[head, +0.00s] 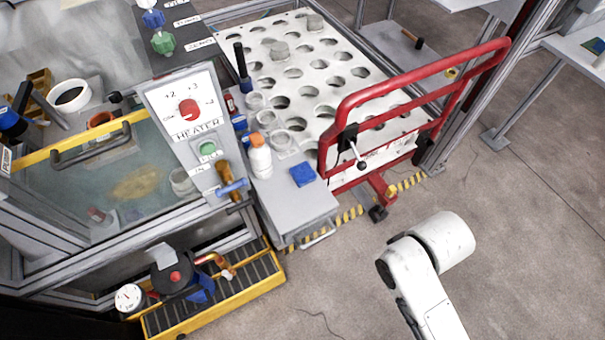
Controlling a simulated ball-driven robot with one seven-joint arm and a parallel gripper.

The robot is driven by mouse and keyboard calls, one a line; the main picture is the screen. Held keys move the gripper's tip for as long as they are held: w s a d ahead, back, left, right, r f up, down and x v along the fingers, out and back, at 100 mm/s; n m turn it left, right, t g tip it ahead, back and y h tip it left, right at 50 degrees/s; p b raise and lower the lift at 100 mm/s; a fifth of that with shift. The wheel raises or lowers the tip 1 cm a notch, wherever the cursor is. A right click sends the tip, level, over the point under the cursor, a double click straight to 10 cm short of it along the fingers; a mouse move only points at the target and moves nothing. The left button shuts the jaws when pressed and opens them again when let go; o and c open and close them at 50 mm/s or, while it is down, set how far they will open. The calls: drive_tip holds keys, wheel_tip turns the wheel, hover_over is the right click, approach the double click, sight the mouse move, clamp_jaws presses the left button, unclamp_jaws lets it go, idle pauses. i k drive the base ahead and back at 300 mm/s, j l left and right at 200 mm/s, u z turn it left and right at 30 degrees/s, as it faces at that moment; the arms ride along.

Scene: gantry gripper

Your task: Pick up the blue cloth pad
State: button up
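The blue cloth pad (302,174) lies flat on the grey side shelf, near its right edge. It is a small, dark blue square. A white bottle with an orange cap (259,155) stands just left of it. My white arm (425,270) shows at the lower right over the floor, well apart from the pad. My gripper is not in view, so I cannot see its fingers.
The grey shelf (292,207) has bare room in front of the pad. A red rail frame (345,120) rises close to its right, beside a white perforated table (345,84). The heater panel (187,115) stands left. A yellow-edged grate (262,288) lies below. Open floor is right.

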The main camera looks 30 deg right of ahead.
sight(302, 174)
drive_tip(key=i+j+z, duration=0.4)
drive_tip(key=j, duration=0.25)
drive_tip(key=i+j+z, duration=0.2)
drive_tip(key=j, duration=0.15)
